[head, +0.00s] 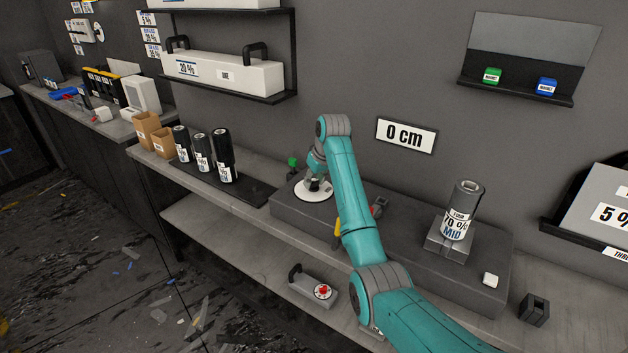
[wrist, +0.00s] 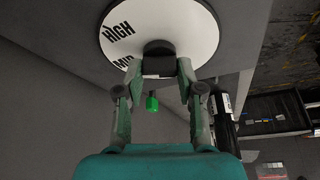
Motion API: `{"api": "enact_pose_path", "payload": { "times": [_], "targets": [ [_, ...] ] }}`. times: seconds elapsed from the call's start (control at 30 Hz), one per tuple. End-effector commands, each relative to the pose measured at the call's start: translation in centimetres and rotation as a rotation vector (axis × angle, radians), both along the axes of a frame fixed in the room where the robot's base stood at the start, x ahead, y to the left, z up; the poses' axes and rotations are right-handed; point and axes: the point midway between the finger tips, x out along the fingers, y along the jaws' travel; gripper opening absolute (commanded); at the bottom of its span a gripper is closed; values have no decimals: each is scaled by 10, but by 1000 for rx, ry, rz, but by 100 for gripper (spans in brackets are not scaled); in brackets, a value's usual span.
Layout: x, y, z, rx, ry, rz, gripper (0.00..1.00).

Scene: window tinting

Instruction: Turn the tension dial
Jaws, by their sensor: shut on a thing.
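The tension dial (wrist: 192,25) is a round white disc with black lettering; "HIGH" is readable in the wrist view and a second word below it is partly covered. In the head view the dial (head: 303,194) lies on top of the grey bench block, partly hidden by my arm. My gripper (wrist: 158,70) has its fingers on both sides of the black knob (wrist: 158,50) at the dial's middle and is shut on it. In the head view my gripper (head: 317,184) is small, over the dial. The dial's pointer is not clear.
A green knob (head: 292,162) stands just behind the dial. A grey roll labelled "70 % MID" (head: 462,213) stands on the block to the right. Several black rolls (head: 202,152) stand to the left. A "0 cm" sign (head: 406,135) hangs on the wall behind.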

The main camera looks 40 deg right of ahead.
Motion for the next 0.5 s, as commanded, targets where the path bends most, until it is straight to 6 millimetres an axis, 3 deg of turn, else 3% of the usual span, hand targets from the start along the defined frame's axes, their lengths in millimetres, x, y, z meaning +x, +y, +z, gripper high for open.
{"api": "enact_pose_path", "payload": {
  "times": [0.5],
  "targets": [
    [0,-1,0,1,1,342,2]
  ]
}}
